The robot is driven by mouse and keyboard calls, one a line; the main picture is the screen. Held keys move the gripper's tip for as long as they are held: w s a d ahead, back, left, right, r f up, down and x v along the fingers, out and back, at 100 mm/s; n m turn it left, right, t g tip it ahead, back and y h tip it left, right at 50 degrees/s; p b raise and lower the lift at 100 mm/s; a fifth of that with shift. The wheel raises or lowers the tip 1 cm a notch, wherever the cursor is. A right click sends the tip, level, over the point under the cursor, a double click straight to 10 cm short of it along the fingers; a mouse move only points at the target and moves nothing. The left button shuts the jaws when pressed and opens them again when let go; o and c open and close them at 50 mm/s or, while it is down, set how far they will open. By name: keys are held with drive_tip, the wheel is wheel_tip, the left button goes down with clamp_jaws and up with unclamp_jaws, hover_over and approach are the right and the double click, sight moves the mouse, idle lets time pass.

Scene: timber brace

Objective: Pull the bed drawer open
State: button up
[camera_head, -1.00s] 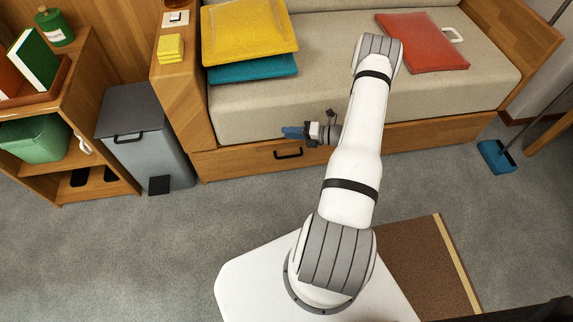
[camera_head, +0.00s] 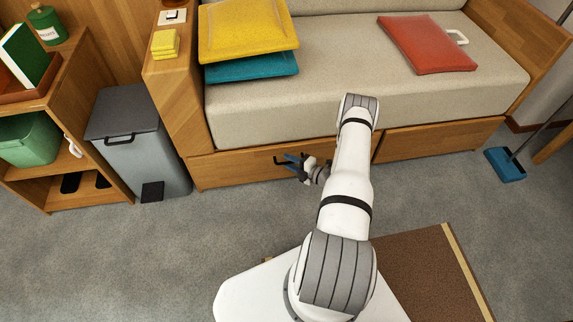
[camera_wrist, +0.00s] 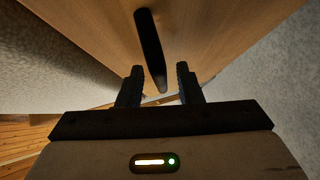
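The bed drawer (camera_head: 235,168) is a wooden front under the beige daybed, at the left of two fronts, and looks shut. Its dark bar handle (camera_head: 281,161) is partly covered by my gripper in the head view. My gripper (camera_head: 295,163) is at the handle. In the wrist view, my gripper (camera_wrist: 160,85) has its two dark fingers apart, and the handle (camera_wrist: 150,45) runs from the top down to between the fingertips. I see gaps on both sides of the handle; I cannot tell whether either finger touches it.
A second drawer front (camera_head: 440,139) lies to the right. A grey pedal bin (camera_head: 138,145) and an open shelf (camera_head: 60,150) stand at the left. The carpet (camera_head: 150,250) before the drawer is clear. A blue dustpan (camera_head: 505,164) lies at the right.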

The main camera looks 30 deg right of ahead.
drive_tip(key=shift+w+a, duration=0.2)
drive_tip(key=shift+w, duration=0.1)
clamp_jaws()
idle(0.4)
